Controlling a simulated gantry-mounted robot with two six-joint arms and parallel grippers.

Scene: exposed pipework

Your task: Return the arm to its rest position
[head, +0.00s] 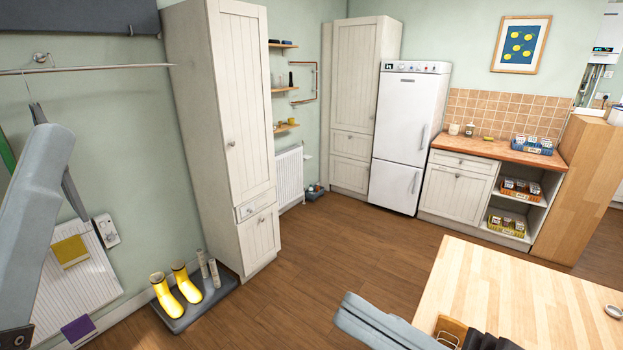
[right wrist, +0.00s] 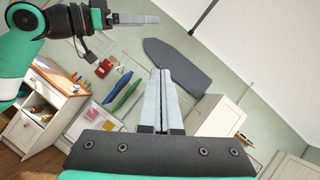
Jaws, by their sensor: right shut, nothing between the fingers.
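My right gripper (head: 362,312) shows at the bottom of the head view, its grey fingers against the floor and beside the wooden table's edge. In the right wrist view its two long grey fingers (right wrist: 160,75) lie together, shut and empty. My left gripper (head: 42,165) is a large grey shape at the left edge of the head view, close to the camera. It also shows at the top left of the right wrist view (right wrist: 135,18) on a green arm. Whether its fingers are apart is not clear.
A light wooden table (head: 530,300) fills the lower right. A tall white cupboard (head: 225,130) stands left, with yellow boots (head: 180,284) on a dark tray nearby. A rail (head: 85,69) runs along the left wall. The brown floor (head: 330,245) is clear in the middle.

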